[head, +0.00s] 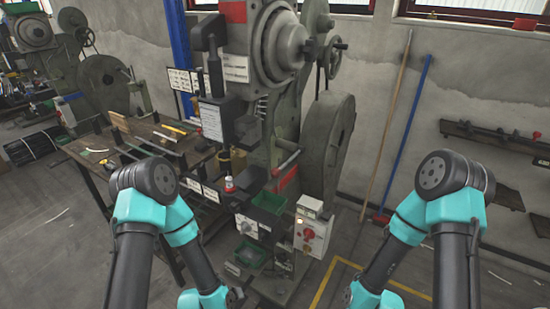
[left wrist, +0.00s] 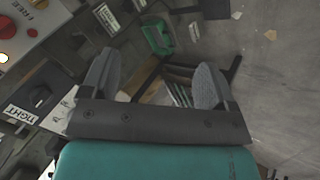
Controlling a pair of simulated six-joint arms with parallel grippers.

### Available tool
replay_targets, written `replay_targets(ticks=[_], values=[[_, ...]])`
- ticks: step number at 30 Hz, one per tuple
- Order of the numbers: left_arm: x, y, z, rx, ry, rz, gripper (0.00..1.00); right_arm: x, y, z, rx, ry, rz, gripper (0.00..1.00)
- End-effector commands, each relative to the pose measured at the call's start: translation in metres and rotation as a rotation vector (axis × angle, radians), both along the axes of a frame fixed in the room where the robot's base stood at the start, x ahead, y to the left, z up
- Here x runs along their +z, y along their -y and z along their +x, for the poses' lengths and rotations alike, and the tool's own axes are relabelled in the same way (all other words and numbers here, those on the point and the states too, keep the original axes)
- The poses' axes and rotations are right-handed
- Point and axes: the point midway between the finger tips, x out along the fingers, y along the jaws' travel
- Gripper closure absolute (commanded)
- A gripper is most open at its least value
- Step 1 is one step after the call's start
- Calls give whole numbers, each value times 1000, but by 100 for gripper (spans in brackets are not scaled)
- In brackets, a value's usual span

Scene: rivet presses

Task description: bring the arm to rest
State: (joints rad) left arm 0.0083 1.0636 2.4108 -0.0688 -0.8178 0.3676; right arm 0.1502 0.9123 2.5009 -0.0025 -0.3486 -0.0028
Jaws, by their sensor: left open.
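Both my arms show in the head view, teal and dark grey, bent with the elbows raised at left and right. My left gripper (left wrist: 155,78) shows in the left wrist view with its two grey fingers wide apart. It is open, and nothing is held between the fingers. Beyond the fingers lie floor and dark frame parts, with a green bin (left wrist: 158,38) above. My right gripper cannot be made out in the head view.
A large rivet press (head: 275,90) stands ahead, with a control box (head: 312,232) and green bins (head: 250,255) low at its front. A cluttered workbench (head: 150,135) is at left. A broom handle (head: 387,120) and blue pole (head: 408,135) lean on the wall. Floor at right is clear.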

Motion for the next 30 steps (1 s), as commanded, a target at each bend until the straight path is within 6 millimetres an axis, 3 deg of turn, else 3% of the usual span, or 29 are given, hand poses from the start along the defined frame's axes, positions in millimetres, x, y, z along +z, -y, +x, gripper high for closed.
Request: replay_targets(ticks=[6, 12, 30], values=[[9, -49, -61, -175, -211, 95, 19, 0, 0, 0, 0, 0, 0, 57], [17, -66, -95, -278, -315, 106, 19, 0, 0, 0, 0, 0, 0, 57], [18, -67, -98, -291, -324, 106, 19, 0, 0, 0, 0, 0, 0, 57]])
